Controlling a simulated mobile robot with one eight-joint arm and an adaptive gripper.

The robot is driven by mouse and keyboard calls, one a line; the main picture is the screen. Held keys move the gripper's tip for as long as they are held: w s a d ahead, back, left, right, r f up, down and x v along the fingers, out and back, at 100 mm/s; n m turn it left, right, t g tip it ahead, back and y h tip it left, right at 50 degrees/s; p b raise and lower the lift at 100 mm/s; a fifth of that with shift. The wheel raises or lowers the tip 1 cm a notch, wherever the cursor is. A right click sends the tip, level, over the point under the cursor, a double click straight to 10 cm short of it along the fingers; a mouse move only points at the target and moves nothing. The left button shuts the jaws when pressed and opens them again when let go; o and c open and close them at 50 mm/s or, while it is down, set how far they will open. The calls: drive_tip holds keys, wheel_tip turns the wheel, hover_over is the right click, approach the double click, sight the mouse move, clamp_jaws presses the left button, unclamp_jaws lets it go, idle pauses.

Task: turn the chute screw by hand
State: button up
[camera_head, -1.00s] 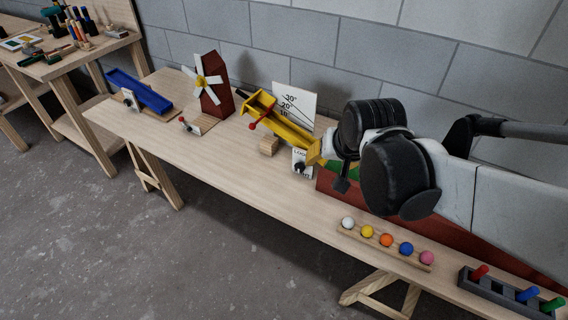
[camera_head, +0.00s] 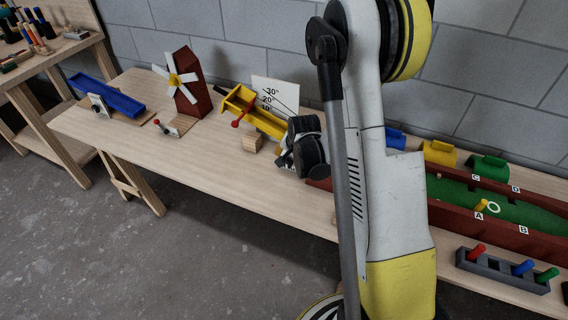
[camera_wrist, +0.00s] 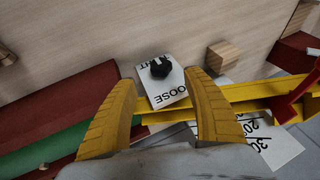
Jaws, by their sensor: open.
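The chute screw, a black knob (camera_wrist: 161,67), stands on a white plate (camera_wrist: 170,90) marked with LOOSE and another, partly hidden word. In the wrist view my gripper (camera_wrist: 161,77) is open and empty. Its two yellow fingers lie left and right of the plate, with the knob between the fingertips and apart from both. I cannot tell how far above the plate they are. The yellow chute (camera_head: 262,119) slopes down to the right in the head view and runs behind the fingers in the wrist view (camera_wrist: 262,103). My wrist hides the screw in the head view.
A white angle board (camera_head: 276,92) stands behind the chute and a wooden block (camera_head: 253,143) in front. A red-walled green lane (camera_head: 512,207) and a peg rack (camera_head: 500,268) are to the right. A windmill (camera_head: 190,92) and blue trough (camera_head: 107,93) are left.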

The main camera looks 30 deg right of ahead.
sight(287, 167)
drive_tip(key=b+x, duration=0.3)
drive_tip(key=x, duration=0.5)
drive_tip(key=shift+w+f, duration=0.1)
drive_tip(key=shift+f, duration=0.15)
drive_tip(key=shift+c, duration=0.5)
drive_tip(key=c, duration=1.1)
